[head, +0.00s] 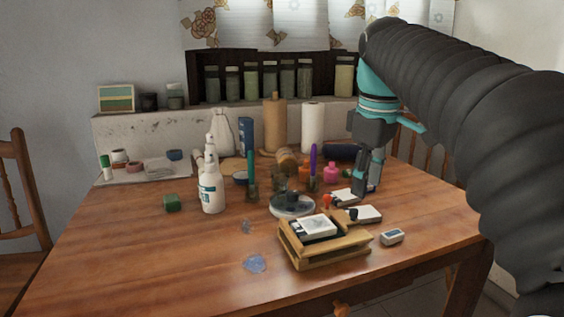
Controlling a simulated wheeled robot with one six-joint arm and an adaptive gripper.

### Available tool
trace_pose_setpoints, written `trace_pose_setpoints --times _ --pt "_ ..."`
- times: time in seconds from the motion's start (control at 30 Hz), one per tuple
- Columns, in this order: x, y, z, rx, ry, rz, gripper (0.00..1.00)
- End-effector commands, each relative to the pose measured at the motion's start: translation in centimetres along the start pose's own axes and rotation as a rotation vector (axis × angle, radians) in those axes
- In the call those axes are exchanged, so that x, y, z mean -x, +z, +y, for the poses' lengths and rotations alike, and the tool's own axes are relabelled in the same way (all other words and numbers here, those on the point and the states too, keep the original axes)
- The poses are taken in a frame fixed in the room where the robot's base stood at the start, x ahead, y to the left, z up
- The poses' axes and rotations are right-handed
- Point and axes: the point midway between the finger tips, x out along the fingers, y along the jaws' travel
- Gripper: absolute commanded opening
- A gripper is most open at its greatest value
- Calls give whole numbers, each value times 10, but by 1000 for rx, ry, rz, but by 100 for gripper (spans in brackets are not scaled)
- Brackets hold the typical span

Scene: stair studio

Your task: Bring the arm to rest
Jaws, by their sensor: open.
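My arm comes in from the right edge and reaches over the right side of the wooden table. My gripper (366,188) points down at the table's right half, with its jaws open. Its fingertips are just above or beside a small white pad (345,197) and behind a second white pad with a dark knob (366,214). I cannot tell whether the fingers touch either one. Nothing is visibly held between the fingers.
A wooden box (325,250) stands at the front of the table. Bottles and rolls crowd the back. The table's front left (120,250) is clear.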

Motion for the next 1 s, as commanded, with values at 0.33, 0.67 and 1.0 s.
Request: trace_pose_setpoints --times 0.33,0.67,1.0 --pt "-66 62 -70 -351 91 131 44" --pt "-156 122 -134 -661 130 275 44" --pt "-197 143 -157 -781 132 334 44"
